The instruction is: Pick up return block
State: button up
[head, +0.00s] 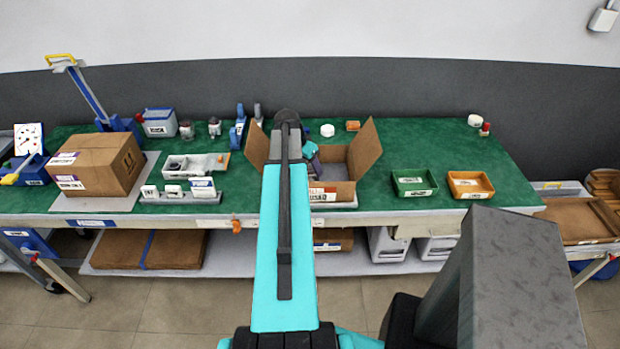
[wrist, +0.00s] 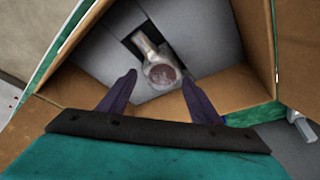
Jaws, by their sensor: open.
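My gripper (wrist: 159,79) is open, its two dark fingers reaching into an open cardboard box (wrist: 258,50) in the wrist view. Between and just beyond the fingertips lies a pale grey piece (wrist: 158,73) with a rounded, dull reddish face and a short stem, by a dark slot in the box's grey lining. It looks apart from both fingers; I cannot tell for sure that it is the return block. In the head view the same box (head: 365,150) stands mid-bench, and my arm hides its left part and most of the gripper.
The green bench (head: 400,135) has a green tray (head: 414,183) and an orange tray (head: 471,185) right of the box. A closed carton (head: 97,165) stands at left, near a blue lever stand (head: 121,124). The box's raised flaps flank my arm.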

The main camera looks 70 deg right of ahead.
aim_at(309, 168)
jog(key=shift+c, duration=0.2)
grip_shut()
jog(key=shift+r, duration=0.2)
notch_tip(309, 168, up, 10)
jog(key=b, duration=0.3)
jog(key=shift+f, duration=0.15)
dwell(0.6)
dwell(0.5)
